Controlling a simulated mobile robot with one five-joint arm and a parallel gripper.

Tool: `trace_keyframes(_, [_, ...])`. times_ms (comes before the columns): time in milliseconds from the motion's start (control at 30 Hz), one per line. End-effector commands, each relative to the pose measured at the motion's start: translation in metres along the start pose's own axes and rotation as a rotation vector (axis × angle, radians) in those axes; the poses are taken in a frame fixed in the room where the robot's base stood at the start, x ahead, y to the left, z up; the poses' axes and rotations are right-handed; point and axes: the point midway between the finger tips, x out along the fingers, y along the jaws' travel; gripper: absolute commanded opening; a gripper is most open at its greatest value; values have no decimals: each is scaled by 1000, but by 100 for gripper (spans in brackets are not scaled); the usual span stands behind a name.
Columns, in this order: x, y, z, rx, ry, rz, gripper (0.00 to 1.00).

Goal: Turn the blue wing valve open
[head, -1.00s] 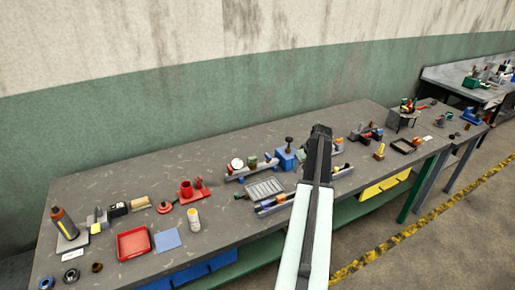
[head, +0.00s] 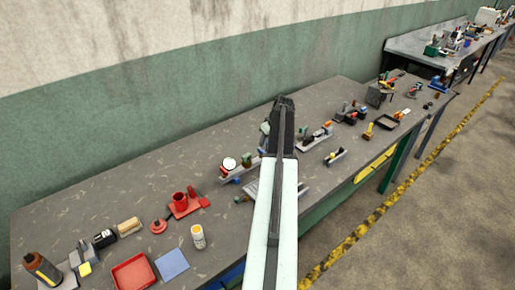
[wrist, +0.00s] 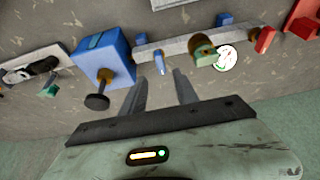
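A small blue lever, which looks like the blue wing valve (wrist: 160,62), sticks out from a grey bar (wrist: 180,44) in the wrist view. My gripper (wrist: 158,82) is open there, its two fingers apart and empty. The blue lever lies just beyond and between the fingertips, with no contact visible. On the same bar are a green and brass fitting (wrist: 203,52) and a round white gauge (wrist: 225,58). In the head view my gripper (head: 284,103) is over the bench, and my arm hides the blue lever.
A blue block (wrist: 103,55) with a dark knob (wrist: 97,102) stands close left of my fingers in the wrist view. The head view shows a red stand (head: 185,203), a red tray (head: 133,273) and a yellow-topped bottle (head: 198,237) left of my arm. The bench's back left is clear.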

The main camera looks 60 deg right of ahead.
Motion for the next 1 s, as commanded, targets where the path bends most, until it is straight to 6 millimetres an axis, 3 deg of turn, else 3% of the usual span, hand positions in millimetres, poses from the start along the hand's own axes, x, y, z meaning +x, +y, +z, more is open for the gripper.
trace_keyframes(467, [74, -1, 1, -2, 0, -1, 36])
trace_keyframes(767, [77, -2, -1, -2, 0, -1, 36])
trace_keyframes(800, [77, -2, -1, -2, 0, -1, 34])
trace_keyframes(933, [77, -2, -1, -2, 0, -1, 0])
trace_keyframes(1000, [77, -2, -1, -2, 0, -1, 0])
